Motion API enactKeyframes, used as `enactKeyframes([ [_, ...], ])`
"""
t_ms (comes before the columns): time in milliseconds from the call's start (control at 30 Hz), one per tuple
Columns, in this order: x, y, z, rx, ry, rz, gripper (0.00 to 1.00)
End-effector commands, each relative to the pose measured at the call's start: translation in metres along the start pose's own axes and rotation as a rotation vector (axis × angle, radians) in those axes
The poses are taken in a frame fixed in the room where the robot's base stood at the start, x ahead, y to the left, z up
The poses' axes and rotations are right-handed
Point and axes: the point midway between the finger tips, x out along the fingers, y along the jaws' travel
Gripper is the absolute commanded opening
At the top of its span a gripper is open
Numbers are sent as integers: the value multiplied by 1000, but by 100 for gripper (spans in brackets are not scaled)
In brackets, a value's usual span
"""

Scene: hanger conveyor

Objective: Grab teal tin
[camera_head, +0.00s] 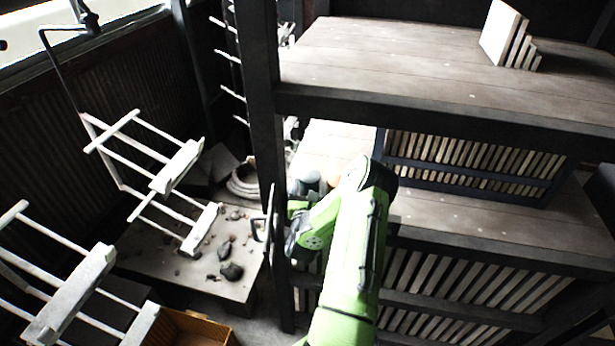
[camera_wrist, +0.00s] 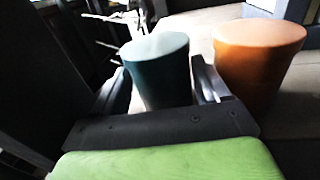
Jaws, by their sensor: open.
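The teal tin (camera_wrist: 158,75), dark teal with a pale top, stands upright in the wrist view. My gripper (camera_wrist: 160,84) is open, with one finger on each side of the tin. I cannot tell whether either finger touches it. The tin's lower part is hidden behind the gripper body. In the head view the teal tin (camera_head: 309,179) shows small and partly hidden behind my green arm, on a shelf board.
An orange tin (camera_wrist: 258,62) stands close right of the teal tin, beside my right finger. A dark shelf post (camera_head: 263,110) rises left of my arm, and an upper shelf (camera_head: 420,70) lies above. White hanger racks (camera_head: 160,180) hang at the left.

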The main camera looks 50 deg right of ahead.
Motion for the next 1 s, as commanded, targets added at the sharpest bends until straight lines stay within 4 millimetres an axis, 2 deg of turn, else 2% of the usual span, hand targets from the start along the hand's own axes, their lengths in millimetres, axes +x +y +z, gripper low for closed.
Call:
enactKeyframes([
  [100,0,0,-1,0,0,0,75],
  [433,0,0,-1,0,0,0,26],
  [767,6,-1,5,0,-4,-1,26],
  [867,9,-1,20,-1,-2,0,26],
  [1000,8,0,53,1,-4,0,26],
])
